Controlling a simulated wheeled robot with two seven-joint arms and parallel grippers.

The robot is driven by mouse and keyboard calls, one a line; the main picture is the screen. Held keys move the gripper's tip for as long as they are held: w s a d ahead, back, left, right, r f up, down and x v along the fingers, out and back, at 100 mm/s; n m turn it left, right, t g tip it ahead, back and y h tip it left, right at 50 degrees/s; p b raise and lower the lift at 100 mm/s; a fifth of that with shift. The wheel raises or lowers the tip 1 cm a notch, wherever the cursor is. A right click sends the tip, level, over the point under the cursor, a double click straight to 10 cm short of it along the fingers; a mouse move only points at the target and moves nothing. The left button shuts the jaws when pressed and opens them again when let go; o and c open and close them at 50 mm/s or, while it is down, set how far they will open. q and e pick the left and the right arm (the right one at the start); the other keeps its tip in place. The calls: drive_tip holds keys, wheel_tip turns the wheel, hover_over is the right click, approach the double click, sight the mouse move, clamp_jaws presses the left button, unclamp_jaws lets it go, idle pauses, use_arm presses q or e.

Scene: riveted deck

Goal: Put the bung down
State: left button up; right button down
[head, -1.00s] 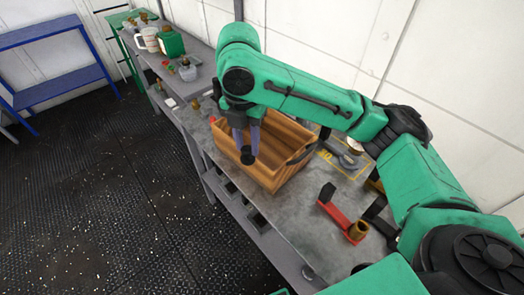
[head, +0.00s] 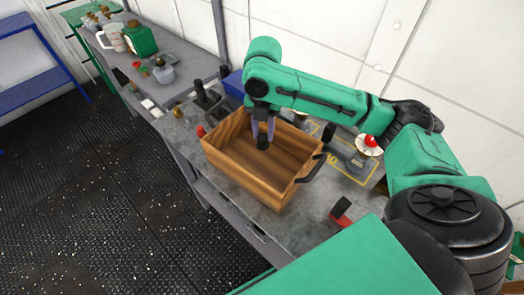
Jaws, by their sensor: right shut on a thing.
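My right gripper (head: 263,132) reaches in from the right and points down over the wooden crate (head: 239,178). It is shut on a small dark bung (head: 262,143), which sits between its fingertips. The bung shows against the inside of the crate; I cannot tell whether it touches the crate floor. My left gripper is not in view.
The crate stands on a grey bench (head: 180,140) with a black handle at its right end. A blue box (head: 233,84) is behind it. A red ball (head: 371,141) on a pale dish and a red-and-black tool (head: 341,212) are to the right. A green canister (head: 140,38) is far left.

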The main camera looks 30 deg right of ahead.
drive_tip(key=f, duration=0.8)
drive_tip(key=shift+w+f+p, duration=0.4)
drive_tip(key=shift+f, duration=0.25)
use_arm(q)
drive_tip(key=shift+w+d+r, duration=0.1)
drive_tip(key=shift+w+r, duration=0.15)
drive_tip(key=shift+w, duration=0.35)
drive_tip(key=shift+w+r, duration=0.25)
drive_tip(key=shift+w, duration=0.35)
use_arm(e)
drive_tip(key=shift+f, duration=0.35)
drive_tip(key=c, duration=0.6)
unclamp_jaws()
use_arm(q)
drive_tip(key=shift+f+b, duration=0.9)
drive_tip(key=shift+b, duration=0.05)
use_arm(e)
wheel_tip(320, 180, up, 13)
drive_tip(key=shift+f, duration=0.1)
